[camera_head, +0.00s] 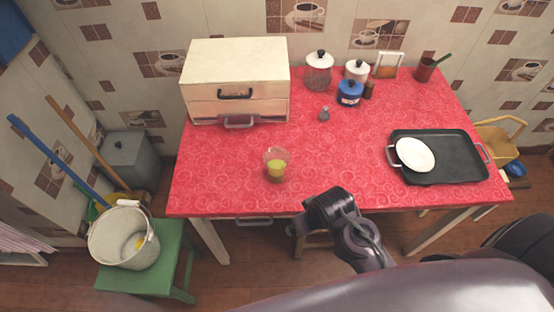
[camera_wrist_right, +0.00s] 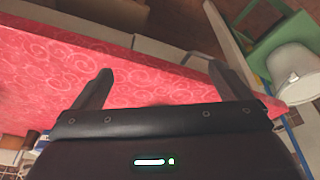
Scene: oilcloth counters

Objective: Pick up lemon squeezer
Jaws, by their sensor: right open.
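A small cup-shaped thing (camera_head: 276,166), clear above and yellow-green below, stands upright near the front of the red-topped table (camera_head: 225,185). It looks most like the lemon squeezer, but it is too small to be sure. My right gripper (camera_wrist_right: 161,68) is open and empty in the wrist view, with the red tabletop behind its fingers. In the head view my right arm ends at the table's front edge, to the right of and nearer than the cup-shaped thing. Its fingers are hard to make out there. My left gripper is not in view.
A black tray (camera_head: 455,170) holds a white plate (camera_head: 415,154) at right. A cream drawer box (camera_head: 236,65) stands at back left, with jars (camera_head: 319,72) beside it. A bucket (camera_head: 123,233) sits on a green stool (camera_head: 170,270).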

